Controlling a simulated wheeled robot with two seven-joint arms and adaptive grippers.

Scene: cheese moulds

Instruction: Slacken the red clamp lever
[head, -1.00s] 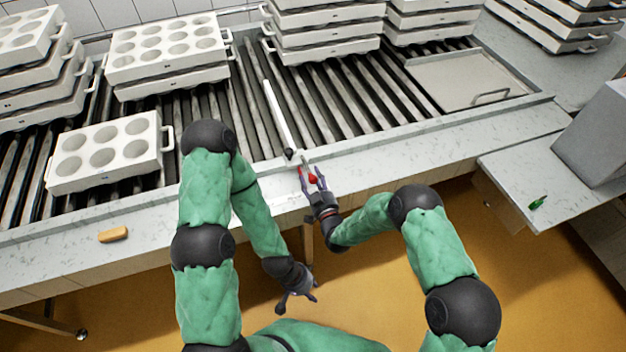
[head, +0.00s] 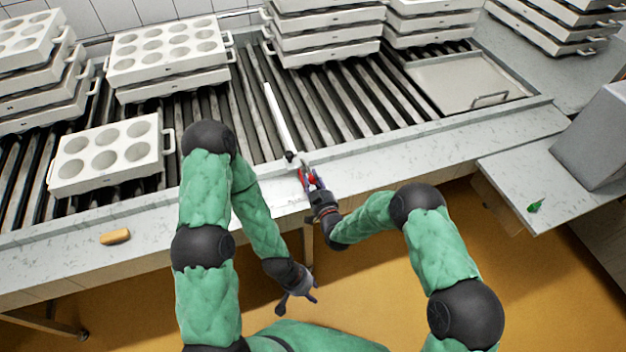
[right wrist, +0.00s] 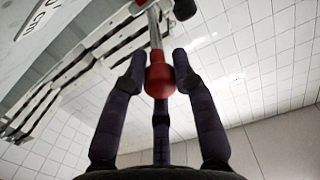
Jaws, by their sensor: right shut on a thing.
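The red clamp lever (head: 304,178) is at the front edge of the roller conveyor, by the lower end of a white bar (head: 278,115). In the right wrist view its red ball knob (right wrist: 160,80) sits on a metal rod between my fingers. My right gripper (head: 313,180) is shut on the knob; it also shows in the right wrist view (right wrist: 159,72). Part of the lever is hidden by the fingers in the head view. My left gripper (head: 297,300) hangs low in front of the counter, empty, with its fingers spread.
White moulds (head: 105,155) and mould stacks stand on the rollers (head: 240,110). A flat tray (head: 465,80) lies at the right. An orange-brown block (head: 115,236) lies on the front ledge. A small green item (head: 536,205) lies on the right side table (head: 510,175).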

